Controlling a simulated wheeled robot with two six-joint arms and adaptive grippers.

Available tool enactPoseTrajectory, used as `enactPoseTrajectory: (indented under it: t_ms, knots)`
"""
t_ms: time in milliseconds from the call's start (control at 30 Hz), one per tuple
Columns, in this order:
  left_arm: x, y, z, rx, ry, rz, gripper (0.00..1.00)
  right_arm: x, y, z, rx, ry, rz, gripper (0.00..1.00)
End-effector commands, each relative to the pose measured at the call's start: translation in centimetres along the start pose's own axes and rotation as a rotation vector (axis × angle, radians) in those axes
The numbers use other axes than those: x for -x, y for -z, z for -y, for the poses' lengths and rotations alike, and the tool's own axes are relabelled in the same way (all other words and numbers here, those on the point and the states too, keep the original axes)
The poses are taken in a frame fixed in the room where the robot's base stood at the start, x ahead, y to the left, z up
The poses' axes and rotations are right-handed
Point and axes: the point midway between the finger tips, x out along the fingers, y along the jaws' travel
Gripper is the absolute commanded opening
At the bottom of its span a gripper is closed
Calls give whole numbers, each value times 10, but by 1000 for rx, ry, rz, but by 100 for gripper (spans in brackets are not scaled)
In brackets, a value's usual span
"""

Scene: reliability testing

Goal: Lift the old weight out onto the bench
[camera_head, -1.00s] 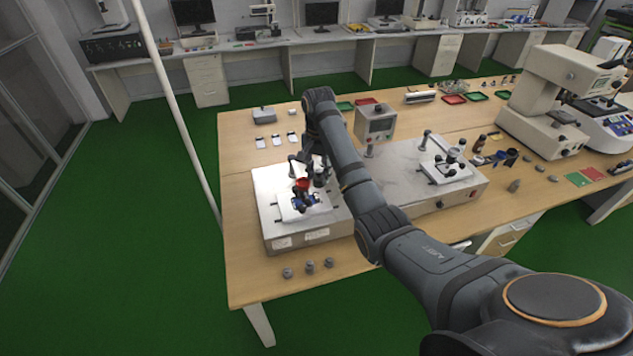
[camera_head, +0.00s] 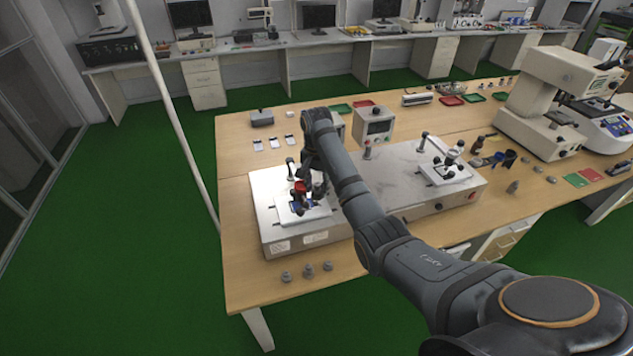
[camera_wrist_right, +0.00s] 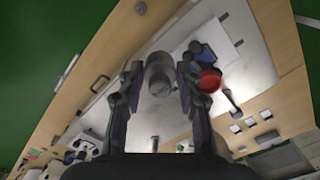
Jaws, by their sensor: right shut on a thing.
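My right gripper (camera_wrist_right: 160,82) is shut on a grey cylindrical metal weight (camera_wrist_right: 158,74), held between its two fingers in the right wrist view. In the head view the right gripper (camera_head: 312,188) is over the left test machine (camera_head: 290,238), a pale box on the bench (camera_head: 245,285). The weight's base and any gap below it are hard to make out. A red-topped part (camera_wrist_right: 210,82) and a blue part (camera_wrist_right: 196,55) on the machine's white plate (camera_wrist_right: 222,42) are just beside the right finger. My left gripper is out of view.
Several small grey weights (camera_head: 308,270) stand on the bench in front of the machine. A second test machine (camera_head: 405,185) adjoins on the right, with a grey control box (camera_head: 374,122) behind. The bench's front left corner is clear. A white pole (camera_head: 165,95) rises at left.

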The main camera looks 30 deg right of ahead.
Motion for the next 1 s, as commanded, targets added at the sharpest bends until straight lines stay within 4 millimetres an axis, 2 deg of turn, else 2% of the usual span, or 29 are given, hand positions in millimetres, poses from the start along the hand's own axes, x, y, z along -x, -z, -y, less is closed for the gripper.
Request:
enactPoseTrajectory:
  t_ms: [700, 1000]
  knots:
    - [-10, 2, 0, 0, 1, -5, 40, -50, 0, 0, 0, 1, 0, 0]
    - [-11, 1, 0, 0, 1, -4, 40, -53, 0, 0, 0, 2, -1, 0]
